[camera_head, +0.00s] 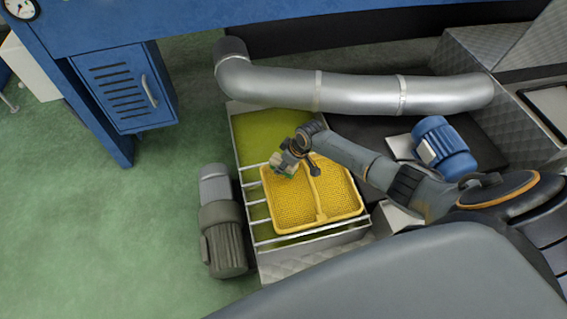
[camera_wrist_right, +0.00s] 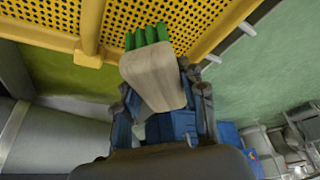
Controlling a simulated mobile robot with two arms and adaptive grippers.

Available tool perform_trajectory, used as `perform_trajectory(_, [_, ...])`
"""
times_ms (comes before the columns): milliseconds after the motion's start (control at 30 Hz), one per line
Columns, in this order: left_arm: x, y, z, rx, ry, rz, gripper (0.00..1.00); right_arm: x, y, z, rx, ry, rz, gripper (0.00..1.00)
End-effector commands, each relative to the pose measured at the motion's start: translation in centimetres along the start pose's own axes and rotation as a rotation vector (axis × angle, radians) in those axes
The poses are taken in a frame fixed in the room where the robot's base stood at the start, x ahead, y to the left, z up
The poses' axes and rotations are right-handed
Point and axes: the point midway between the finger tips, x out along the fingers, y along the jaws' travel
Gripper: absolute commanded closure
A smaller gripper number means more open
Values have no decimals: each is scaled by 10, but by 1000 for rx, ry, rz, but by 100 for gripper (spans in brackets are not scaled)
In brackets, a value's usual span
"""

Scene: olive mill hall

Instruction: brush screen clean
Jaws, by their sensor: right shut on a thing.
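The screen is a yellow perforated tray (camera_head: 342,188) with a raised middle bar, resting on metal bars over an open vat. In the right wrist view its mesh and rim (camera_wrist_right: 190,18) fill the top. My right gripper (camera_head: 290,154) is over the screen's upper left corner, shut on a brush (camera_head: 283,166). In the right wrist view the brush (camera_wrist_right: 152,76) has a pale wooden block and green bristles, held between the fingers (camera_wrist_right: 162,104). The bristles overlap the screen's mesh near its rim; whether they touch it I cannot tell. My left gripper is not in view.
The vat (camera_head: 247,128) holds yellow-green liquid. A thick silver pipe (camera_head: 350,92) runs behind it. A grey motor (camera_head: 222,222) stands at its left and a blue motor (camera_head: 443,148) at its right. A blue cabinet (camera_head: 125,88) stands at the upper left. Green floor is free at left.

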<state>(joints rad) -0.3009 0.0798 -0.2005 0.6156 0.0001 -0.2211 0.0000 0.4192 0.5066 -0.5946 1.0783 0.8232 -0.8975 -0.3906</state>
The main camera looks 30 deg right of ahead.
Motion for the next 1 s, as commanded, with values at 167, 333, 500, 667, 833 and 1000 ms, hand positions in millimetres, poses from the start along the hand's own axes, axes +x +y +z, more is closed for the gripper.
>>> perform_trajectory(167, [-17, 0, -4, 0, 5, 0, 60, -16, 0, -8, 0, 2, 0, 84])
perform_trajectory(333, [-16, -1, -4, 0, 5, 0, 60, -16, 0, -7, 0, 1, 0, 84])
perform_trajectory(500, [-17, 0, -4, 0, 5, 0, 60, -16, 0, -7, 0, 2, 0, 84])
perform_trajectory(667, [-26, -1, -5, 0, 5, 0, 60, -25, 0, -11, 0, 2, 0, 84])
perform_trajectory(833, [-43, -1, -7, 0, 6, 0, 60, -41, 0, -18, 0, 2, 0, 84])
perform_trajectory(1000, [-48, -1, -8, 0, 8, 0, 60, -45, 0, -19, 0, 1, 0, 84])
